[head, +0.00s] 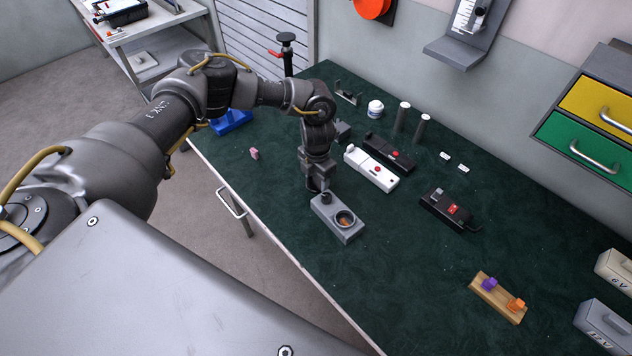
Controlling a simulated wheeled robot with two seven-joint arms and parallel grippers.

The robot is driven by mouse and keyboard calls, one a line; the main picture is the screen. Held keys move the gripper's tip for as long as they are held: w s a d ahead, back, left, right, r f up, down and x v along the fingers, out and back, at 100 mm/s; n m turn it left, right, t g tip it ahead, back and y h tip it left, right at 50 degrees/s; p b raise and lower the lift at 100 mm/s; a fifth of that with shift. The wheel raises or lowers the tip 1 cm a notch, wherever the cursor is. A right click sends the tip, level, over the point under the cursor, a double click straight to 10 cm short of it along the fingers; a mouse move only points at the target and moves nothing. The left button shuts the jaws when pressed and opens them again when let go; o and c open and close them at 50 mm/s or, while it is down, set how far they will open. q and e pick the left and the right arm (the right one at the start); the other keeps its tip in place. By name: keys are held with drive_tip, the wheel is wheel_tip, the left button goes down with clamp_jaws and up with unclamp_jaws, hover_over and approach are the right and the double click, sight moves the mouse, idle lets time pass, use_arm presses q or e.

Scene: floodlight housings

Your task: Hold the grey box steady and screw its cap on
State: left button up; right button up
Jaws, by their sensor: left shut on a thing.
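The grey box (336,226) stands on the green table top near its front edge. Its near end has a round opening (345,218) with a copper-coloured inside, and no cap covers it. A short dark cylinder (326,198) shows at its far end. My left gripper (316,187) points down at that far end and is shut on the box there; the fingertips are partly hidden, so the exact contact is unclear. A small white domed piece (375,109) stands farther back; I cannot tell whether it is the cap. My right gripper is out of view.
White (371,169) and black (390,154) handheld cases lie behind the box, with two dark cylinders (401,117) beyond. A black device with a red switch (448,209) and a wooden block with coloured pegs (498,298) lie right.

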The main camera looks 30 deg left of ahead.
sight(317, 182)
use_arm(q)
drive_tip(key=shift+r+b, duration=0.45)
drive_tip(key=shift+b, duration=0.05)
wheel_tip(317, 182, up, 2)
drive_tip(key=shift+r+b, duration=0.1)
drive_tip(key=shift+b, duration=0.65)
drive_tip(key=s+r, duration=0.1)
drive_tip(key=r, duration=0.1)
drive_tip(key=s+d+r+b, duration=0.1)
drive_tip(key=s+r, duration=0.1)
drive_tip(key=s+d+r, duration=0.1)
drive_tip(key=shift+s+r, duration=0.3)
drive_tip(key=shift+r, duration=0.1)
drive_tip(key=s+d+r+b, duration=0.2)
drive_tip(key=s+d+r, duration=0.1)
drive_tip(key=s, duration=0.5)
drive_tip(key=shift+s+d+r, duration=0.15)
drive_tip(key=shift+d+r, duration=0.15)
drive_tip(key=shift+r, duration=0.25)
drive_tip(key=w+r+m, duration=0.1)
drive_tip(key=m, duration=1.6)
drive_tip(key=w+a+r+m, duration=0.1)
drive_tip(key=m, duration=0.8)
drive_tip(key=shift+w+a+r, duration=0.1)
drive_tip(key=shift+w+r, duration=0.2)
drive_tip(key=shift+r, duration=0.05)
